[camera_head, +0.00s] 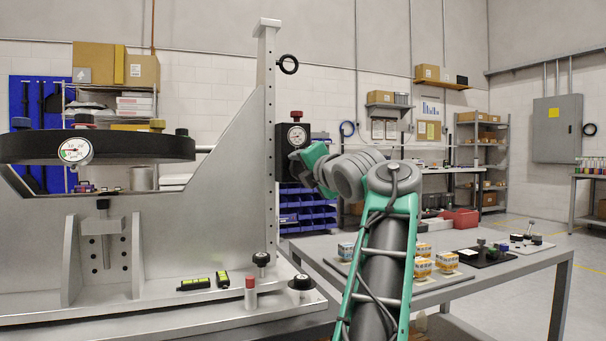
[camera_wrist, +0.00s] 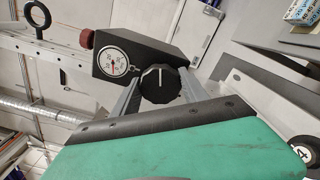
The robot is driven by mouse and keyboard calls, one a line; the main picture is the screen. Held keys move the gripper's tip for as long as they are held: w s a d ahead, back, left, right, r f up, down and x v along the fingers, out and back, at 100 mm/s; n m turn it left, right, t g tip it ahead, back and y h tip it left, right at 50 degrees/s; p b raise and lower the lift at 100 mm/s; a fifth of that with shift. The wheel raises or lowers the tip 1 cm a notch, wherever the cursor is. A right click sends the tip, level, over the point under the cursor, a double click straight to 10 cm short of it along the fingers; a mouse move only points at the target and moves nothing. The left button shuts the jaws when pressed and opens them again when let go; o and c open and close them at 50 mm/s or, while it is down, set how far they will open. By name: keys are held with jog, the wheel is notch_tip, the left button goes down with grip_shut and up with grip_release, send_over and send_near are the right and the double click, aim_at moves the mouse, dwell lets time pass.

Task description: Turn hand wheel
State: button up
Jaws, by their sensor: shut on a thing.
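The hand wheel, a black ribbed knob with a white line (camera_wrist: 159,86), sits on the front of a black box (camera_wrist: 150,57) with a dial gauge (camera_wrist: 112,62). The white line points nearly straight up in the wrist view. My gripper (camera_wrist: 159,95) is shut on the hand wheel, with one grey finger on each side. In the head view the black box (camera_head: 284,172) hangs on the right side of the metal fixture's post. My gripper (camera_head: 299,164) reaches it from the right and hides the hand wheel there.
A red knob (camera_head: 296,115) tops the box, and a black ring (camera_head: 288,64) sticks out higher on the post (camera_head: 269,150). A large black disc (camera_head: 130,146) with a gauge is at left. Small knobs (camera_head: 301,283) stand on the fixture base. A table (camera_head: 500,272) with small boxes is at right.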

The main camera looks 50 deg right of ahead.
jog(key=n+b, duration=0.1)
jog(key=n, duration=0.6)
jog(key=shift+b, duration=0.4)
jog(key=n, duration=0.7)
jog(key=shift+w+a+b, duration=0.1)
jog(key=shift+b, duration=0.3)
jog(key=o, duration=1.4)
jog(key=shift+c, duration=0.2)
jog(key=v, duration=0.7)
jog(key=shift+s+a, duration=0.2)
jog(key=shift+s, duration=0.15)
